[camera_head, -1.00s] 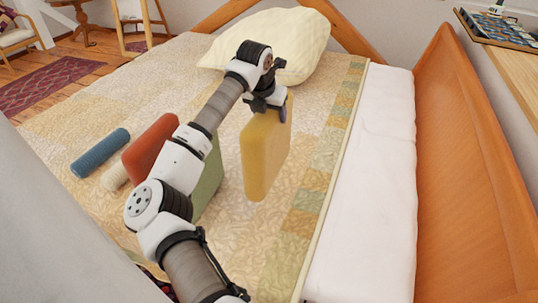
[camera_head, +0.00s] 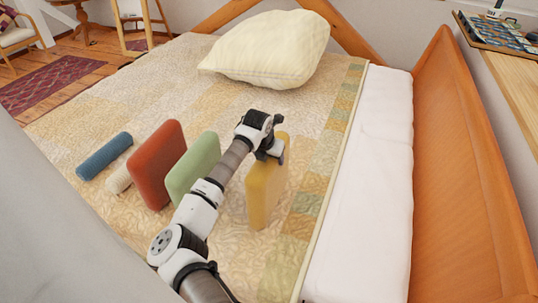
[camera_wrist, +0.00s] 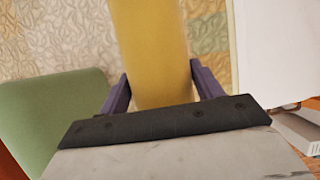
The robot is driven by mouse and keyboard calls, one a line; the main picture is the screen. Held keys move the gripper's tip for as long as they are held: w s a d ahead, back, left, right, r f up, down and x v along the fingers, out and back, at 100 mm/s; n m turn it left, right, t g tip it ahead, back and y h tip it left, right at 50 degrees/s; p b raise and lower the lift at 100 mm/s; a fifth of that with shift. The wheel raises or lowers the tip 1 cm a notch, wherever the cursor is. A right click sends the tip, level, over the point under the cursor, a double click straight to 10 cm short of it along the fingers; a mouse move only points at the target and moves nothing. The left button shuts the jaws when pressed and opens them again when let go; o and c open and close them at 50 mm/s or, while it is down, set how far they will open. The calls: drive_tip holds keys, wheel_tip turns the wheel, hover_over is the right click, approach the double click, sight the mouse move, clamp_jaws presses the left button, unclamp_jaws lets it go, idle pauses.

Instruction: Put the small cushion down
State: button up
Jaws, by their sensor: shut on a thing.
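The small yellow cushion (camera_head: 264,190) stands upright at the right part of the bed, near the patchwork border. My gripper (camera_head: 274,148) is shut on its upper part. In the wrist view the yellow cushion (camera_wrist: 150,50) lies between the two purple fingers of my gripper (camera_wrist: 159,88). Its lower edge appears at or close to the quilt; I cannot tell whether it touches.
A green cushion (camera_head: 195,165), a red cushion (camera_head: 158,165), a cream roll (camera_head: 119,179) and a blue roll (camera_head: 104,156) are on the quilt (camera_head: 190,85) to the left. A large cream pillow (camera_head: 270,48) lies at the back. An orange wooden board (camera_head: 465,170) bounds the right.

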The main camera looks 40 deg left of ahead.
drive_tip(key=o, duration=1.2)
drive_tip(key=shift+f, duration=0.15)
drive_tip(key=o, duration=0.5)
drive_tip(key=shift+c, duration=0.2)
